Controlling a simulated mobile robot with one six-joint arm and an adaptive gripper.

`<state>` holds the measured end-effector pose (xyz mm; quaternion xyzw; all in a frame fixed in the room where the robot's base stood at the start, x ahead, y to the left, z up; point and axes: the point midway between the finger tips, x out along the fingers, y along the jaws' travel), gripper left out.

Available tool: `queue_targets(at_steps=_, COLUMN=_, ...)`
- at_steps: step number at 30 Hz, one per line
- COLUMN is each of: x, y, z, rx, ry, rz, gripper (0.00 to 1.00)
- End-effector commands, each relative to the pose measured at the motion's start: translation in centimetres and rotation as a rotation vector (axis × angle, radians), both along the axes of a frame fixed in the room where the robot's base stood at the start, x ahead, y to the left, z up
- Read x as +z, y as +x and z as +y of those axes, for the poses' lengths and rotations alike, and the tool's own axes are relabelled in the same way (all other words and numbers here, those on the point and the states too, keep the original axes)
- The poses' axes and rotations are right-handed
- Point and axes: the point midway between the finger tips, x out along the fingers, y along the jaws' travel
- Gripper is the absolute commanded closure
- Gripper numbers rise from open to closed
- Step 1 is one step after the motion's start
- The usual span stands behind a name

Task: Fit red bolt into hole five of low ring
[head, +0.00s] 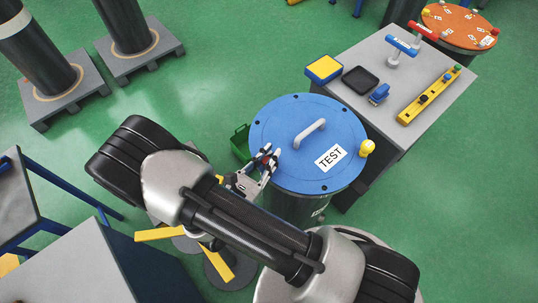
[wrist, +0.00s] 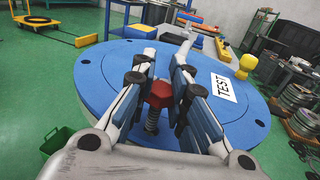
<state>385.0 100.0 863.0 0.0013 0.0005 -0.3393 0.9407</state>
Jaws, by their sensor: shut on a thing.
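My gripper (head: 268,158) is at the left edge of a blue flanged lid (head: 290,115) on a dark cylinder. In the wrist view, my gripper (wrist: 165,78) is shut on the red bolt (wrist: 158,95), with its fingers either side of the red head. The bolt's threaded shank (wrist: 152,121) points down at the lid's near rim. I cannot tell whether its tip is in a hole. The lid has several dark holes around its rim, a grey handle (head: 309,133) and a TEST label (head: 331,157). I see no hole numbers, so hole five cannot be picked out.
A yellow bolt (head: 367,148) stands at the lid's right edge. A green bin (head: 240,141) is on the floor behind my gripper. A grey table (head: 425,120) with tools stands right of the lid. An orange disc (head: 462,27) with coloured bolts is at the far right.

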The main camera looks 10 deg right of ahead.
Motion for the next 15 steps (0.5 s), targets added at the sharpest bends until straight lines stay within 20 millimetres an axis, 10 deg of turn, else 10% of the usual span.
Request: queue_targets(at_steps=15, x=-1.11, y=-0.01, z=0.00, rx=0.000, ry=0.000, rz=0.000, gripper=1.00)
